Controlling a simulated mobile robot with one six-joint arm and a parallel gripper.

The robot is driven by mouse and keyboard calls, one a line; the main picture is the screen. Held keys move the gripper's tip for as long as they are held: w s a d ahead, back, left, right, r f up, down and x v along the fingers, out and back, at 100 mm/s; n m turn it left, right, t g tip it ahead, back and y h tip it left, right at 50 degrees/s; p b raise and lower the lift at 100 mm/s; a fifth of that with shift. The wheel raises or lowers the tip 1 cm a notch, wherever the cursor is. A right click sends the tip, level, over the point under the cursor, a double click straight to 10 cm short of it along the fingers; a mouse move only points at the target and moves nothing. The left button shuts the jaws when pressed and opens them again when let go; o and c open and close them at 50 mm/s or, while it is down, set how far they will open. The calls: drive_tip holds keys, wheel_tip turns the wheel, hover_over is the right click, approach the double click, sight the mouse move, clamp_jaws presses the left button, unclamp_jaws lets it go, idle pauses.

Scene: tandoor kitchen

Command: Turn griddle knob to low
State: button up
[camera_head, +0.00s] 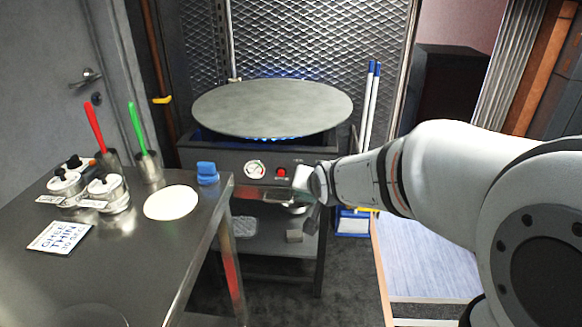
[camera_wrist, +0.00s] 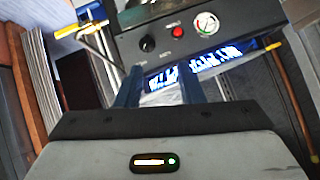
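The griddle (camera_head: 272,107) is a large round grey plate on a dark burner stand, with blue flames under it. In the wrist view, which is turned upside down, the stand's front panel (camera_wrist: 190,30) carries a black round knob (camera_wrist: 147,45), a red button (camera_wrist: 177,31) and a white gauge (camera_wrist: 206,24). My gripper (camera_wrist: 160,69) is open, with its two fingers apart and nothing between them. The knob shows just beyond the gap, apart from the fingertips. In the head view my gripper and arm hide the knob. Its pointer setting is too small to read.
A steel table (camera_head: 120,255) stands at left with a white disc (camera_head: 171,202), a blue object (camera_head: 207,173), lidded pots (camera_head: 107,192) and a printed card (camera_head: 59,237). A lower shelf (camera_head: 268,235) holds small items. Blue-topped poles (camera_head: 370,100) stand right of the griddle.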

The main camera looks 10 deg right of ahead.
drive_tip(key=w+d+f+m+t+h+b, duration=0.2)
drive_tip(key=w+f+m+t+h+b, duration=0.4)
drive_tip(key=w+f+b, duration=0.9)
drive_tip(key=w+d+t+y+b, duration=0.1)
drive_tip(key=w+b, duration=0.1)
drive_tip(key=w, duration=0.5)
drive_tip(key=shift+d+b, duration=0.2)
drive_tip(key=shift+b, duration=0.15)
